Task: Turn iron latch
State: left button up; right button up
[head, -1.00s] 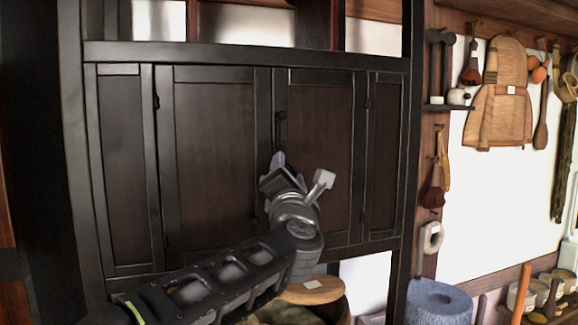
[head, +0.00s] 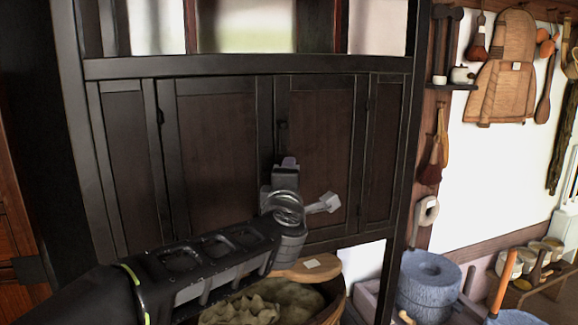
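A dark wooden cabinet (head: 215,150) with panelled doors fills the middle of the head view. A small dark iron latch (head: 282,127) is on the meeting edge of the two middle doors; it is hard to make out against the dark wood. My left gripper (head: 284,165) is in front of the right middle door, just below the latch in the picture, with its fingers pointing up towards the door. Its wrist hides the lower part of the door seam. I cannot tell whether its fingers are apart or touch anything. My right gripper is not in view.
Under the cabinet stands a round tub (head: 330,300) of lumpy pale stuff with a wooden lid or board (head: 310,268) on it. Blue-grey quern stones (head: 428,285) are at the lower right. Tools and a woven back-piece (head: 500,70) hang on the right wall.

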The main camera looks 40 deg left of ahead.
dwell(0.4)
pick_arm(q)
jog(key=o, duration=1.4)
jog(key=shift+c, duration=0.2)
jog(key=b+v, duration=0.1)
jog(key=v, duration=0.6)
jog(key=shift+s+d, duration=0.2)
jog(key=shift+s, duration=0.15)
